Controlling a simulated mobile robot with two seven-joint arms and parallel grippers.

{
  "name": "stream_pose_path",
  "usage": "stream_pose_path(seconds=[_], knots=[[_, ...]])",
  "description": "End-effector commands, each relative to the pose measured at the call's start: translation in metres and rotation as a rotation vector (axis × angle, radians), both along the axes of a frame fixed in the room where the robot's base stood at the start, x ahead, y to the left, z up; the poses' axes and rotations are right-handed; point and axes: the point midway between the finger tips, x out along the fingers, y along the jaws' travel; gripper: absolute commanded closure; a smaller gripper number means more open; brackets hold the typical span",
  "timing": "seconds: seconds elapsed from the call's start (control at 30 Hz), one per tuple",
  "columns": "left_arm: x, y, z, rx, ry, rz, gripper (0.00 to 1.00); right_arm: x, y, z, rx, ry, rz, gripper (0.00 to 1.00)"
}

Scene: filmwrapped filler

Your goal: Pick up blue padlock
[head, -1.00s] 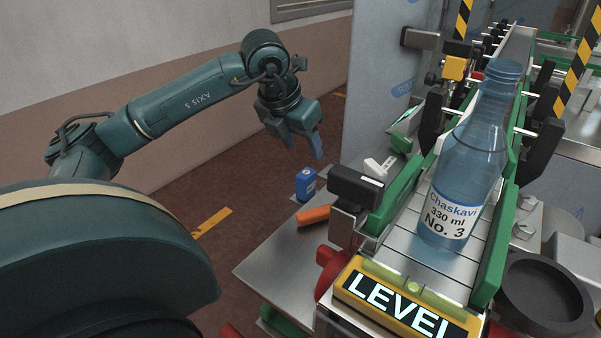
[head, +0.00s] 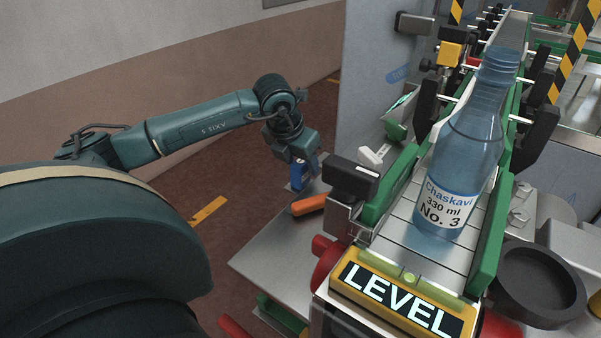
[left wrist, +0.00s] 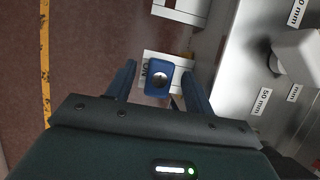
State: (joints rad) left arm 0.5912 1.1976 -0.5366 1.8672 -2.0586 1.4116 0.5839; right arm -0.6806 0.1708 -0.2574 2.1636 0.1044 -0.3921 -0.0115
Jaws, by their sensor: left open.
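The blue padlock (head: 296,179) stands on the metal ledge left of the conveyor in the head view, partly covered by my left gripper. In the left wrist view the padlock (left wrist: 159,66) shows from above, between the two blue fingers and a little ahead of the palm. My left gripper (head: 306,170) points down at the padlock, open, with a finger on each side. A gap shows between each finger and the padlock in the wrist view. My right gripper is not in view.
An orange handle (head: 308,205) lies close beside the padlock. A black box-shaped part (head: 350,178) and the green conveyor rail (head: 388,190) stand to the right. A bottle (head: 460,150) stands on the conveyor. A yellow LEVEL sign (head: 398,296) is in front.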

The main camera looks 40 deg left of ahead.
Motion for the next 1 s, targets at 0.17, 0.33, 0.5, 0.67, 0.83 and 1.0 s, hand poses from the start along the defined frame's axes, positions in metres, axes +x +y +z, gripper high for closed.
stream_pose_path(seconds=[0.17,0.33,0.5,0.67,0.83,1.0], knots=[[0.008,0.001,-0.021,0.0,0.001,0.001,0.47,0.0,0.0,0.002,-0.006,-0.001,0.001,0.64],[0.01,0.002,-0.025,0.0,-0.001,0.0,0.47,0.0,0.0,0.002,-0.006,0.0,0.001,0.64],[0.01,0.002,-0.025,0.0,0.0,0.0,0.51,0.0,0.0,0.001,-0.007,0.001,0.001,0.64],[0.01,0.002,-0.024,0.0,0.0,0.0,0.64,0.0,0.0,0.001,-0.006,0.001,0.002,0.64],[0.01,0.002,-0.024,0.0,0.0,0.0,0.78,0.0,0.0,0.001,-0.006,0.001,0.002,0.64],[0.01,0.002,-0.024,0.0,-0.001,0.0,0.92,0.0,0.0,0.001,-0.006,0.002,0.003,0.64]])
